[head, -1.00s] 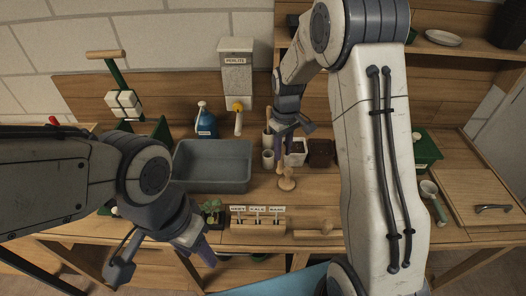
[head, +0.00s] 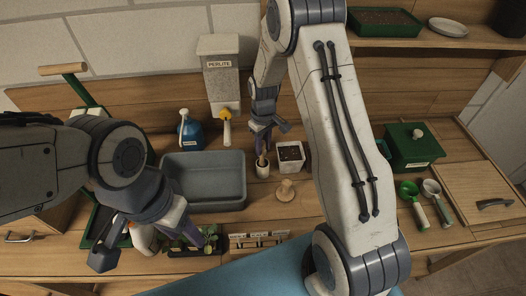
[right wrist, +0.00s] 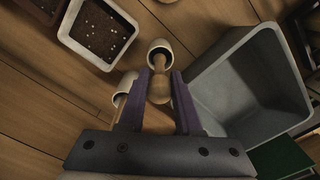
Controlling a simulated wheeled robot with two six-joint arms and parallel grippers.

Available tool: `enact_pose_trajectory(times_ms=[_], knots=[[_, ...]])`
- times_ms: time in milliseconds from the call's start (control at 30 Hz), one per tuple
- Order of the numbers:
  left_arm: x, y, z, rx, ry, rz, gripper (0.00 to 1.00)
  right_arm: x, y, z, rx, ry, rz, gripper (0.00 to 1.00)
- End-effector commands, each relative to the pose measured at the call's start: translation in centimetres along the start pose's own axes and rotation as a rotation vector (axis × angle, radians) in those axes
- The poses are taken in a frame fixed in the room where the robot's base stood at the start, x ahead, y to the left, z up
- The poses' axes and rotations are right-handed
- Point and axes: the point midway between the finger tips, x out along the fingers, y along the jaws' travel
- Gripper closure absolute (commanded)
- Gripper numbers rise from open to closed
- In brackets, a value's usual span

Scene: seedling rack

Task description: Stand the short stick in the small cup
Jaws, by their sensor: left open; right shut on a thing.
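My right gripper (head: 262,147) is shut on the short wooden stick (right wrist: 160,88), which has a rounded end. In the head view the stick hangs at the mouth of the small pale cup (head: 262,170); I cannot tell if its tip is inside. In the right wrist view a pale cup (right wrist: 160,47) opens just beyond the stick and a second pale cup (right wrist: 121,96) is partly hidden by the finger at left. My left gripper (head: 160,240) is open and empty, low at the front left near the seedlings.
A square soil pot (head: 290,158) stands close right of the cup. A grey tub (head: 204,180) is close left. A wooden knobbed tool (head: 286,190) stands in front. A blue bottle (head: 190,132), a labelled rack (head: 258,239) and green scoop (head: 412,195) are further off.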

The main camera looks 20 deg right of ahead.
Motion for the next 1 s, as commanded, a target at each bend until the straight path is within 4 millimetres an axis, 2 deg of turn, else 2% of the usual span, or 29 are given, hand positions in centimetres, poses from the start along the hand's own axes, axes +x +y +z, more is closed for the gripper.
enact_pose_trajectory(times_ms=[100,233,633,667,700,733,1000], knots=[[-0.9,0.1,-0.1,0.001,0.0,0.0,0.5,1.8,0.0,0.2,0.001,-0.005,-0.002,1.0],[-1.2,0.1,-0.1,0.002,0.0,0.0,0.5,3.2,0.0,0.1,0.001,-0.004,-0.002,1.0],[-0.7,0.1,-0.1,0.002,0.0,0.0,0.5,3.9,0.0,0.1,0.001,0.0,0.0,1.0],[-0.8,0.1,-0.1,0.002,0.0,0.0,0.5,3.8,0.0,0.1,0.001,0.0,0.0,0.6],[-0.8,0.1,-0.1,0.002,0.0,0.0,0.5,3.8,0.0,0.1,0.001,0.0,0.0,0.44],[-0.8,0.1,-0.1,0.002,0.0,0.0,0.5,3.8,0.0,0.1,0.001,0.0,0.0,0.37],[-0.9,0.1,-0.1,0.002,0.0,0.0,0.5,3.7,0.0,0.1,0.001,-0.001,0.0,0.37]])
